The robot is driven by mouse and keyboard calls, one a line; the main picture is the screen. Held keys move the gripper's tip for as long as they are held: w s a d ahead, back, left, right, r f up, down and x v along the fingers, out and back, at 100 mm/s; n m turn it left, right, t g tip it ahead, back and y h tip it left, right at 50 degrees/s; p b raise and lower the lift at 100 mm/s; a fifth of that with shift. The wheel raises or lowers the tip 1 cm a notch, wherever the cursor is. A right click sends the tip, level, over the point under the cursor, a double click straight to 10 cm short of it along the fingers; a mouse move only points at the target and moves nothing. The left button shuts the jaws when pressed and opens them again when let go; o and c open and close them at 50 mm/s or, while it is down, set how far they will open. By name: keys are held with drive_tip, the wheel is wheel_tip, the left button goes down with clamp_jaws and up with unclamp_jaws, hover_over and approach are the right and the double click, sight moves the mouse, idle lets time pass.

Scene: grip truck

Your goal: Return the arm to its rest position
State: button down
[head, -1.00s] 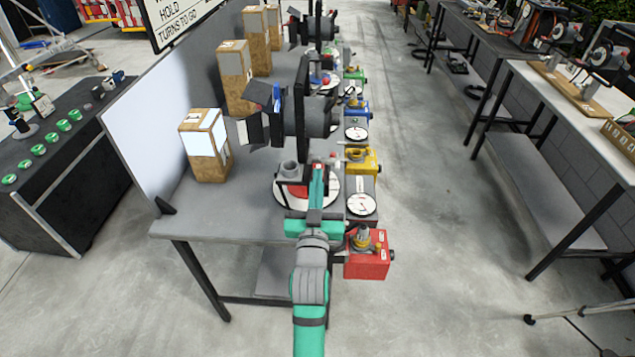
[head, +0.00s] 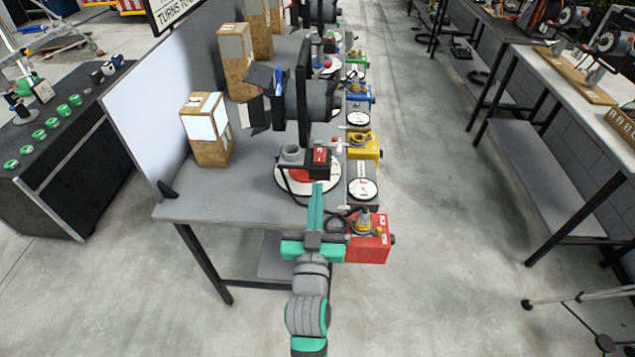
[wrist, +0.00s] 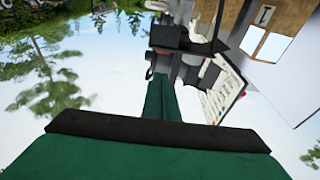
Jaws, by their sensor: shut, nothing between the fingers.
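My gripper (head: 315,192) is shut and empty at the end of my green and grey arm. In the head view it shows over the near edge of the grey table, its tip just in front of the round white dial base. In the wrist view the green fingers (wrist: 163,100) are together, with nothing visible between them. The wrist view looks tilted, with the lamp housing and table things toward the top right.
A round dial base (head: 290,181) with a black-and-red block stands close ahead of the gripper. A red box (head: 367,247) is just right of my wrist, a yellow box (head: 363,146) beyond. Wooden blocks (head: 209,150) stand left. The floor aisle (head: 450,230) at right is clear.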

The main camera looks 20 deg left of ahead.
drive_tip(key=shift+s+f, duration=0.1)
drive_tip(key=shift+s, duration=0.1)
idle(0.5)
drive_tip(key=s+d+f+g+h, duration=0.2)
drive_tip(key=s+d+f, duration=1)
drive_tip(key=s+f, duration=0.25)
drive_tip(key=s+d+f+m+g+h, duration=0.1)
drive_tip(key=s+d, duration=0.1)
drive_tip(key=s, duration=0.7)
drive_tip(key=s+d+f+m+g+h, duration=0.1)
drive_tip(key=s+d+f+m+h, duration=0.1)
drive_tip(key=s, duration=0.8)
drive_tip(key=shift+s+d+h, duration=0.3)
drive_tip(key=shift+d, duration=0.25)
drive_tip(key=shift+d, duration=0.1)
